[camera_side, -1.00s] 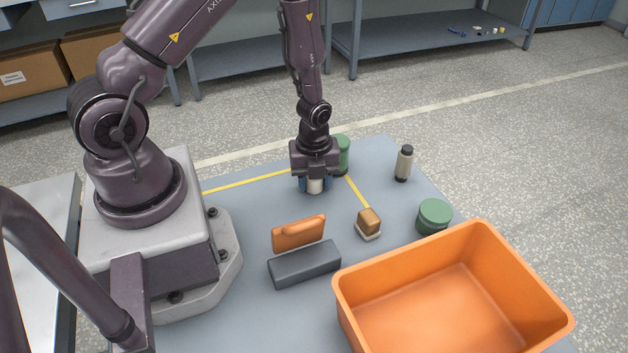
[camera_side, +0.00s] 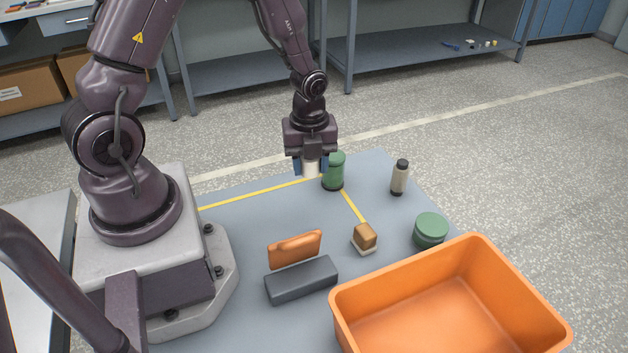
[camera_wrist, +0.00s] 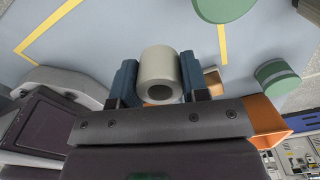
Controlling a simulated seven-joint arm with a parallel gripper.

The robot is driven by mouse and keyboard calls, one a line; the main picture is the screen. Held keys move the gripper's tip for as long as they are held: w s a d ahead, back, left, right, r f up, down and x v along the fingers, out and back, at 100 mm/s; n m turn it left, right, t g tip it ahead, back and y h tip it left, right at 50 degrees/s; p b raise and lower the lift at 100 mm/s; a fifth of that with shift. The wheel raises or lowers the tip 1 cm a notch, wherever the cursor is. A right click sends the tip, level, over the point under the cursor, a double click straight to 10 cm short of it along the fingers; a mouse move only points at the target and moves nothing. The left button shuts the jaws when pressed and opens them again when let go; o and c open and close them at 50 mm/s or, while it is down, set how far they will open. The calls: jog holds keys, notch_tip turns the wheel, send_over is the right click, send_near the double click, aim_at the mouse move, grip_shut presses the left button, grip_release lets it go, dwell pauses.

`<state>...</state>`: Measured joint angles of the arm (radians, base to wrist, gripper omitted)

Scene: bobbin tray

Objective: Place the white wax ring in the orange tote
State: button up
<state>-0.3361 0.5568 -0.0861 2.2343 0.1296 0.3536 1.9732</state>
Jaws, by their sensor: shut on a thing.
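The white wax ring (camera_wrist: 160,66) is a short, thick off-white cylinder with a dark hole in its end, seen in the wrist view. My gripper (camera_wrist: 155,82) has its two blue fingers shut on the ring's sides. In the side view the ring (camera_side: 310,168) hangs below my gripper (camera_side: 311,166), above the blue-grey table near its far edge and partly hidden by the fingers. The orange tote (camera_side: 345,312) is a large open box at the lower right of the side view. Its visible inside is empty. My gripper is well behind and left of it.
A green cylinder (camera_side: 334,172) stands just right of my gripper. A grey bottle with a black cap (camera_side: 399,178), a round green tin (camera_side: 431,231) and a brown block on a pale base (camera_side: 365,238) stand towards the tote. An orange piece (camera_side: 295,249) stands behind a dark grey block (camera_side: 301,280).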

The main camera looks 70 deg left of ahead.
jog(key=d+r+m, duration=0.3)
jog(key=d+m, duration=0.3)
jog(key=d, duration=0.8)
jog(key=s+d+r+m, duration=0.1)
jog(key=s+d+m, duration=0.25)
jog(key=d, duration=0.35)
jog(key=s+d+r+m, duration=0.1)
jog(key=s+d+m, duration=0.25)
jog(key=d, duration=0.35)
send_over(425, 351)
jog(key=shift+m, duration=0.3)
jog(key=f, duration=0.9)
jog(key=shift+s+a+f, duration=0.1)
jog(key=shift+s, duration=0.15)
jog(key=shift+w+f, duration=0.2)
jog(key=shift+f, duration=1.6)
jog(key=shift+f, duration=0.1)
jog(key=o, duration=1)
